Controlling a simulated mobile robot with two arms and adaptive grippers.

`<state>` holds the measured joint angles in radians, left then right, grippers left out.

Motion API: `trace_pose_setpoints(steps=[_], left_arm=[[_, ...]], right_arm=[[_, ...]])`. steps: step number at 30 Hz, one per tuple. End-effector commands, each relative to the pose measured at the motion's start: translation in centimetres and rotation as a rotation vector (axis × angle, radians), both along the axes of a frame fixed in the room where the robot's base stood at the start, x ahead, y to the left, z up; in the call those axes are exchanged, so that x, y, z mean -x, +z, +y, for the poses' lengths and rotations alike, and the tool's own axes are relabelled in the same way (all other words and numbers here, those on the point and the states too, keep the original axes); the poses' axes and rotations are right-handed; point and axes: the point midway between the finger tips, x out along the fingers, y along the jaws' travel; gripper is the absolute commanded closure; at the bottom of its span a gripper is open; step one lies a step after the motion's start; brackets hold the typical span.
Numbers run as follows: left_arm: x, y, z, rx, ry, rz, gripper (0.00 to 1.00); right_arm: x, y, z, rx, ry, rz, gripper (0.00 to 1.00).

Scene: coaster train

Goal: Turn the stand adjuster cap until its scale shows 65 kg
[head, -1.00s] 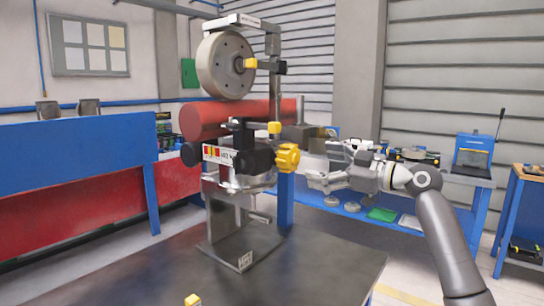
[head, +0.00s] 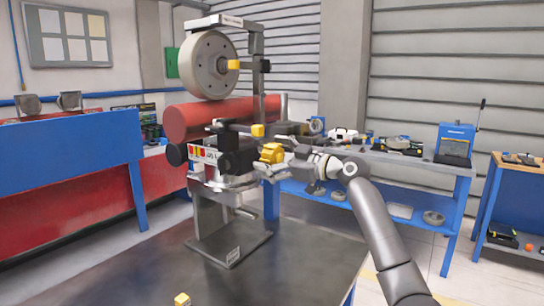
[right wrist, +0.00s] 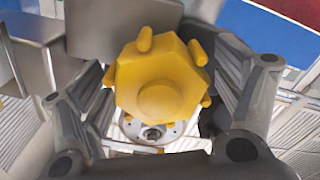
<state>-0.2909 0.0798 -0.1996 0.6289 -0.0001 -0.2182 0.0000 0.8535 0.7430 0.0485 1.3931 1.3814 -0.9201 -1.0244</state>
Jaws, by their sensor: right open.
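The yellow lobed adjuster cap (head: 271,153) is on the right side of the test stand (head: 213,222). My right gripper (head: 281,165) is at the cap, coming from the right. In the right wrist view the cap (right wrist: 160,82) sits between the two spread fingers, one on each side. The fingers are open, and I cannot tell whether either touches the cap. A label with coloured bands (head: 203,154) is on the stand left of the cap. Its scale reading is too small to read. My left gripper is not in view.
A large grey wheel (head: 209,65) and a red cylinder (head: 188,121) are above and behind the cap. The dark table (head: 290,265) is mostly bare, with a small yellow block (head: 182,299) at its front. A blue workbench (head: 335,194) stands behind my right arm.

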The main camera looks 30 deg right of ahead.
Motion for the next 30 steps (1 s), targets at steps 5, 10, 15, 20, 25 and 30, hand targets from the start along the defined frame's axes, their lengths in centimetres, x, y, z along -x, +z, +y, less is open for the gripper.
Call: trace_pose_setpoints(steps=[5,10,15,20,25,30], left_arm=[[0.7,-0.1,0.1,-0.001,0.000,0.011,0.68],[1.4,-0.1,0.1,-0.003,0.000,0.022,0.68],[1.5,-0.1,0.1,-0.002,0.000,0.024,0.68],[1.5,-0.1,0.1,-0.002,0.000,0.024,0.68],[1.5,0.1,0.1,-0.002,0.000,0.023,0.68],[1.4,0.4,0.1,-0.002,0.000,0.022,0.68]], right_arm=[[0.0,0.0,0.0,0.000,0.000,0.000,0.26],[0.0,0.0,0.0,0.000,0.000,0.000,0.48],[0.0,0.0,0.0,-0.001,0.000,0.000,0.59],[0.0,0.0,0.0,-0.020,0.000,0.008,0.59],[0.0,0.1,0.0,-0.083,0.000,0.033,0.59],[0.0,0.1,0.0,-0.194,0.001,0.080,0.59]])
